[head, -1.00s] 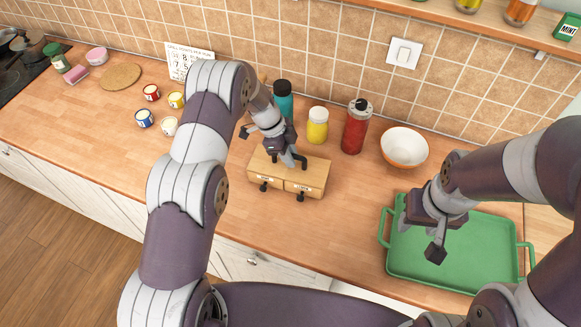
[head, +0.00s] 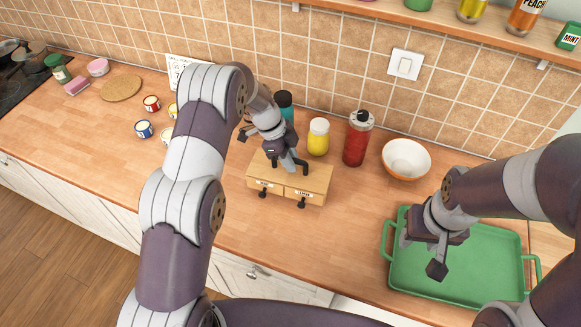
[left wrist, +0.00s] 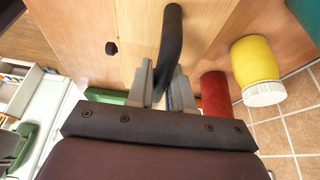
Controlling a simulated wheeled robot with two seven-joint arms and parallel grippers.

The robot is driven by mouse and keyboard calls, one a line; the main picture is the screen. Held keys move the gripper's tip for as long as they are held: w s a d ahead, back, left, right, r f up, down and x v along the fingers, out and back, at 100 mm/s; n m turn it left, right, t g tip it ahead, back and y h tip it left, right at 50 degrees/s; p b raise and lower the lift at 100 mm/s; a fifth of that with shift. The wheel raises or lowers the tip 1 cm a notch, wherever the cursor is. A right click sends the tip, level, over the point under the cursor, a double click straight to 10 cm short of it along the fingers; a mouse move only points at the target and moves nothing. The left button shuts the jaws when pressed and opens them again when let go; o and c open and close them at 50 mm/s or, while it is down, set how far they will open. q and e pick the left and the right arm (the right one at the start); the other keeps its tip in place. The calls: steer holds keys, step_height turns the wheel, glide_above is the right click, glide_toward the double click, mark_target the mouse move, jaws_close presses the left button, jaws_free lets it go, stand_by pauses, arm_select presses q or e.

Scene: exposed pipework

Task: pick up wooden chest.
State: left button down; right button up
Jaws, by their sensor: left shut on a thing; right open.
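I cannot tell whether the chest's underside touches the counter. My right gripper (head: 424,253) is open and empty above the green tray (head: 388,262).
Behind the chest stand a teal bottle (head: 285,103), a yellow jar (head: 318,140) and a red bottle (head: 357,142). A white bowl (head: 407,158) is to the right. Small paint pots (head: 144,130) are to the left. Counter (head: 345,215) between chest and tray is clear.

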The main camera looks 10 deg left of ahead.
arm_select(q)
steer(key=s+d+r+b, duration=0.5)
steer(key=s+d+r, duration=0.2)
steer(key=d+r, duration=0.1)
steer(key=shift+s+d, duration=0.4)
